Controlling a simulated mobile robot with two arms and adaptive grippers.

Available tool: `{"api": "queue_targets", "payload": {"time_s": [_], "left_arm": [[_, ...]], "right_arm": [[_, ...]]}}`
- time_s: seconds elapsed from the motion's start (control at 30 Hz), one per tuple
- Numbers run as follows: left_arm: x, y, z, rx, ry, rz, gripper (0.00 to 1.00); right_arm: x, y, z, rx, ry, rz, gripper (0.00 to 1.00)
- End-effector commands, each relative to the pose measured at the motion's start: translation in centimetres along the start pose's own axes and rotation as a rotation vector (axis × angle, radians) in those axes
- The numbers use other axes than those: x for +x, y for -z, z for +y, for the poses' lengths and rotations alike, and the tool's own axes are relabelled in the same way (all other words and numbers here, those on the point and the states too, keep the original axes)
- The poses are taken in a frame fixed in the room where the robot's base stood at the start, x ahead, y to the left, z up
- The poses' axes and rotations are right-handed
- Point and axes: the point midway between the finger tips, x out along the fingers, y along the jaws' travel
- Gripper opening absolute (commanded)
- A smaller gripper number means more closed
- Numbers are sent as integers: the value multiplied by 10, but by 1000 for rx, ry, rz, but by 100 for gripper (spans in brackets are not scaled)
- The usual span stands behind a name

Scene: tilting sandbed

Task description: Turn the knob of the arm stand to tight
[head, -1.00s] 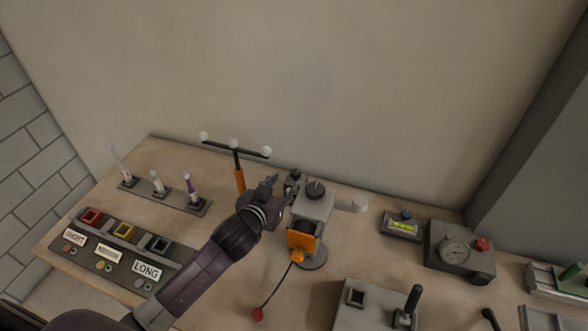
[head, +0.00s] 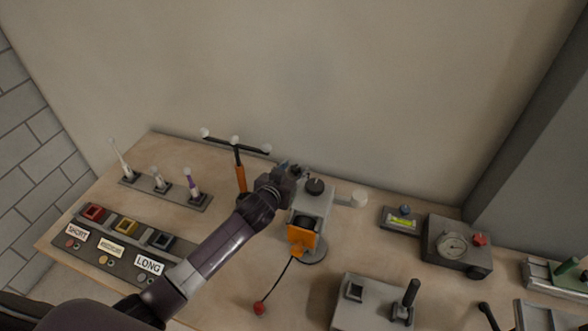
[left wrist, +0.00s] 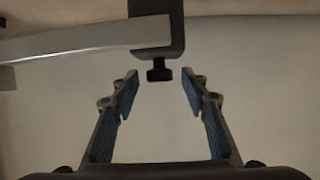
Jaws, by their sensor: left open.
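In the left wrist view a black knob (left wrist: 159,72) sticks out of a dark block (left wrist: 156,30), with a light grey bar (left wrist: 85,40) running left. I cannot tell whether this is the same knob as in the head view. My left gripper (head: 287,170) is at the stand's upper left; its fingers are mostly hidden by the wrist. In the wrist view it (left wrist: 158,88) is open and empty, the knob ahead between its fingertips.
A post with a black crossbar and white balls (head: 236,140) stands close left of my gripper. A rack of several thin tools (head: 165,188) and a labelled panel (head: 110,245) lie left. A dial box (head: 458,247) and a lever box (head: 370,305) stand right.

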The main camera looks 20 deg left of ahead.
Motion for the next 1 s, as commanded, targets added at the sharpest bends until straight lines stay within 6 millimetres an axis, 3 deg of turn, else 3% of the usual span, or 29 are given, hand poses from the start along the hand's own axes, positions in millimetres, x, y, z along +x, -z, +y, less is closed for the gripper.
{"api": "queue_targets", "payload": {"time_s": [0.13,0.5,1.0], "left_arm": [[0,0,0,0,0,0,39],[0,0,0,0,0,0,0],[0,4,0,92,-204,3,0]], "right_arm": [[0,0,0,0,0,0,30],[0,0,0,0,0,0,30],[-21,2,1,0,-1,0,30]]}}
